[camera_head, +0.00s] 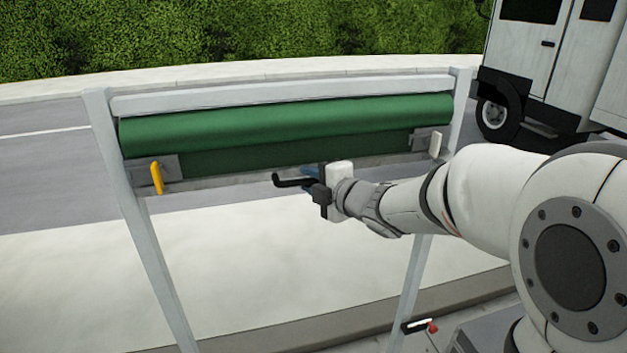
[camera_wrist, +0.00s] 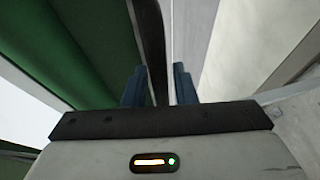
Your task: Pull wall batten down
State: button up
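A grey batten (camera_head: 225,181) runs along the lower edge of a rolled green sheet (camera_head: 285,125) between two pale posts. A black bent handle (camera_head: 290,181) sits at the middle of the batten. My gripper (camera_head: 310,172) is at this handle, in front of the batten. In the wrist view, the dark handle (camera_wrist: 150,40) passes between the two blue fingers of my gripper (camera_wrist: 159,78). The fingers are apart, and a gap shows between the handle and the right finger.
An orange lever (camera_head: 157,178) is on the left bracket and a white lever (camera_head: 437,145) on the right one. A red-tipped lever (camera_head: 432,326) is low on the right post (camera_head: 411,280). A white truck (camera_head: 560,60) stands behind right. The space below the batten looks clear.

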grip_shut()
jog(key=shift+f, duration=0.15)
